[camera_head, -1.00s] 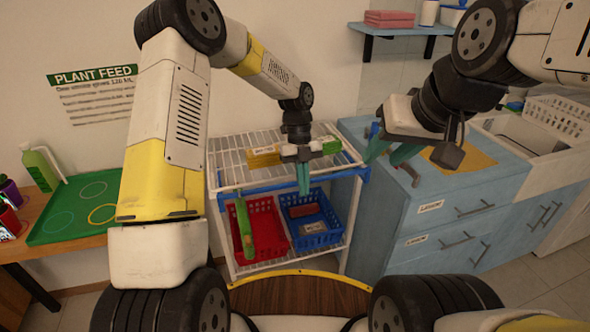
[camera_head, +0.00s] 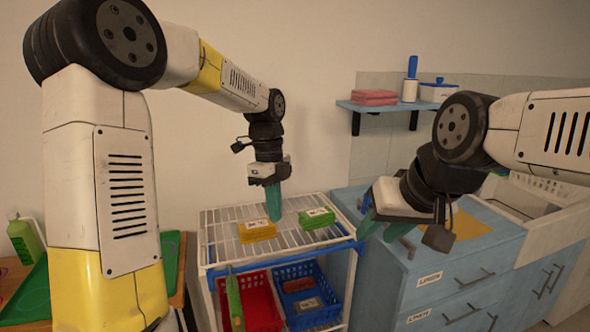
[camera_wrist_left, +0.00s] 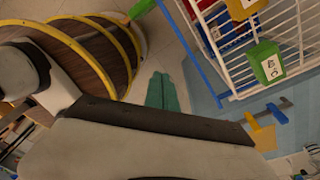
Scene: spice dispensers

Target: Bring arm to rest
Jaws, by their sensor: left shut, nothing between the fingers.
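My left gripper (camera_head: 273,205) is shut and empty. In the head view its teal fingers point down in front of the rack's top shelf, between a yellow labelled packet (camera_head: 257,231) and a green labelled packet (camera_head: 317,218). In the left wrist view its fingers (camera_wrist_left: 163,92) lie together over the floor, apart from the rack, and the green packet (camera_wrist_left: 266,62) shows at the upper right. My right gripper (camera_head: 384,226) is open and seems empty, with its teal fingers spread near the blue cabinet's left end.
A white wire rack (camera_head: 222,222) holds a red basket (camera_head: 262,303) and a blue basket (camera_head: 288,272) below. A blue cabinet (camera_head: 400,275) stands right of it. A wall shelf (camera_head: 395,106) carries pink cloths (camera_head: 373,97). A green bottle (camera_head: 24,238) stands at far left.

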